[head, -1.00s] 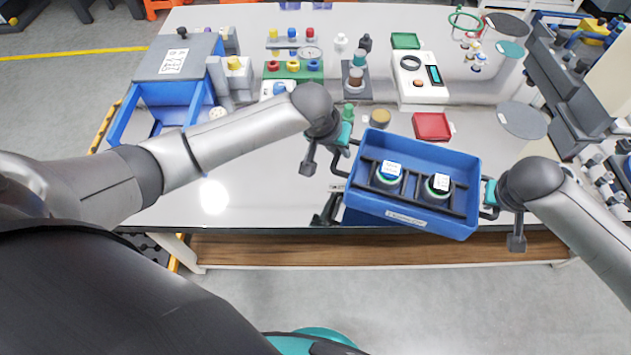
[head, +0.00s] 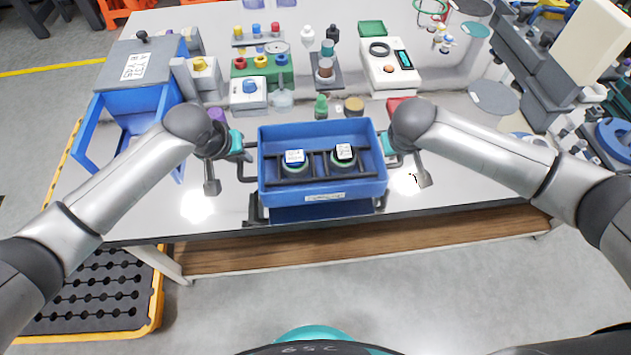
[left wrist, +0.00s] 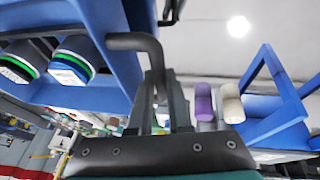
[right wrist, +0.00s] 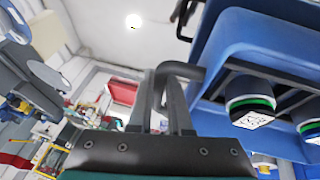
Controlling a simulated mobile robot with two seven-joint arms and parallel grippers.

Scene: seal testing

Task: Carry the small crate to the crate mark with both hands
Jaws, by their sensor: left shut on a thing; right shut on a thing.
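The small blue crate (head: 322,187) is in the middle of the head view, held level above the front part of the table. Two dark jars with white labelled lids, one (head: 294,158) on the left and one (head: 344,153) on the right, stand in it between dark bars. My left gripper (head: 246,160) is shut on the crate's left handle, which also shows in the left wrist view (left wrist: 135,42). My right gripper (head: 393,150) is shut on the right handle, also seen in the right wrist view (right wrist: 180,70). A crate mark cannot be made out; the crate hides the table below it.
A blue open-fronted box (head: 135,105) stands at the left. Behind the crate are a green bottle (head: 321,107), a tan-lidded jar (head: 354,106), a red tray (head: 398,104) and a white scale-like device (head: 390,68). The table's front edge lies just below the crate.

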